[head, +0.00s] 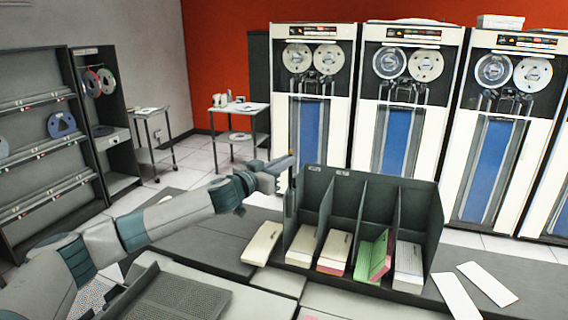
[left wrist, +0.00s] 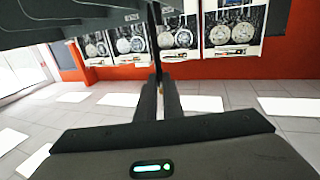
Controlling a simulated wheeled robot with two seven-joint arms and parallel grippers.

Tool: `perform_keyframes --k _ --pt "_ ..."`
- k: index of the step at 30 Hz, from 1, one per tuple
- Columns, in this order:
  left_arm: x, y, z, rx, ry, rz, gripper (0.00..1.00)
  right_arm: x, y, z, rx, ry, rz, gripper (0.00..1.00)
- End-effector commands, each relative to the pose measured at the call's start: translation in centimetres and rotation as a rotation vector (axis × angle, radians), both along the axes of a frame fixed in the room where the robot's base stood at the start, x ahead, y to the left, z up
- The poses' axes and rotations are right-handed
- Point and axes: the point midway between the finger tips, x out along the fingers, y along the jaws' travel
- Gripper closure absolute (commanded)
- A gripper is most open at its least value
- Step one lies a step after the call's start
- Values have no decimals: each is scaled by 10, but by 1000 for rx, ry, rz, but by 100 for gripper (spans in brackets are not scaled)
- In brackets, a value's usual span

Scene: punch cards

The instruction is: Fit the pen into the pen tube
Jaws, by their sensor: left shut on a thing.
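My left gripper (head: 283,168) is at the upper left corner of the dark card sorter (head: 318,190). It is shut on a small thin thing, taken to be the pen (head: 291,158), which hardly shows at the fingertips. In the left wrist view the two dark fingers (left wrist: 161,98) are close together, with a tiny brownish spot between their tips. A narrow dark upright piece at the sorter's left front edge may be the pen tube (head: 289,201). I cannot tell whether the pen touches it. My right gripper is not in view.
The sorter's bays hold stacks of cards, white, pink-edged and green (head: 374,256). A cream card stack (head: 262,243) lies left of the sorter. Two white cards (head: 487,283) lie to its right. Tape cabinets (head: 310,100) stand behind. The air left of the sorter is clear.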

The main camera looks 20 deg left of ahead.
Motion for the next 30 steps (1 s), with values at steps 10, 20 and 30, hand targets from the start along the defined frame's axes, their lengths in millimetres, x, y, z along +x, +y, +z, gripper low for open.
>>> perform_keyframes --k 10,20,30 --pt "0 0 -11 -1 0 -1 100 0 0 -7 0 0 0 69" --pt "0 0 -25 -1 1 -1 100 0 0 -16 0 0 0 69" --pt "0 0 -38 -1 1 -1 100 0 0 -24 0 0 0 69"
